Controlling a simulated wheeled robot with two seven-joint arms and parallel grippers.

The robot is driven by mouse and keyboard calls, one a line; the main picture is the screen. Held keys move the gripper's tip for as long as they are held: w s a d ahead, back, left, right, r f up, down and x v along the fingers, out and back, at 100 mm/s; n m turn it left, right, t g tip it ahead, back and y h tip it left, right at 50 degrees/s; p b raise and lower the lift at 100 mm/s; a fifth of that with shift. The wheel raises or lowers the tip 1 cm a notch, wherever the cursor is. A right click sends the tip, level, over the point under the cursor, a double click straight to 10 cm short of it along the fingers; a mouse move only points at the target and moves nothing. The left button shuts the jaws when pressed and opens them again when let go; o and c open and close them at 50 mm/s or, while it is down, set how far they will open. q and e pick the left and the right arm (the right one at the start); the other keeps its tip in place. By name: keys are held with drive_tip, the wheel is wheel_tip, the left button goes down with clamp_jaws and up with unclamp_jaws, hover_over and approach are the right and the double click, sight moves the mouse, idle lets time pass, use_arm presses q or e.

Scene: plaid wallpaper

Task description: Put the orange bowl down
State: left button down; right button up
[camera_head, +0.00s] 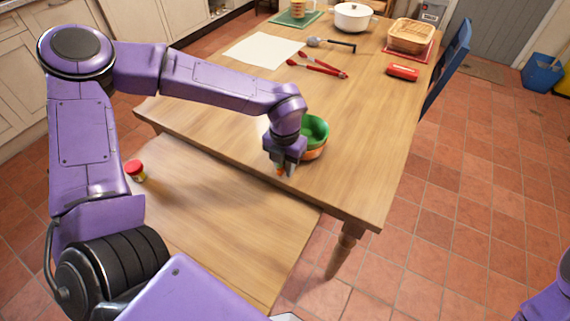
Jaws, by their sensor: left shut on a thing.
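The orange bowl (316,153) is at the near part of the wooden table, just right of my left gripper. A green bowl-shaped surface (317,129) shows inside and above its orange side; I cannot tell whether it is a second bowl or the lining. My left gripper (283,170) points down at the bowl's left side and is shut on it, with a bit of orange between the fingers. The gripper hides the bowl's left part. I cannot tell whether the bowl touches the table. My right gripper is out of view.
Red tongs (318,68), a ladle (330,43), a white sheet (263,51), a red object (402,72), a basket (410,36) and a white pot (352,18) lie farther back. A red-capped jar (135,170) stands on the lower surface at left. The table right of the bowl is clear.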

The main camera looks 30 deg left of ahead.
use_arm(q)
drive_tip(key=c, duration=1)
unclamp_jaws()
wheel_tip(320, 180, up, 12)
drive_tip(key=shift+r+p, duration=0.1)
drive_tip(key=shift+p, duration=0.3)
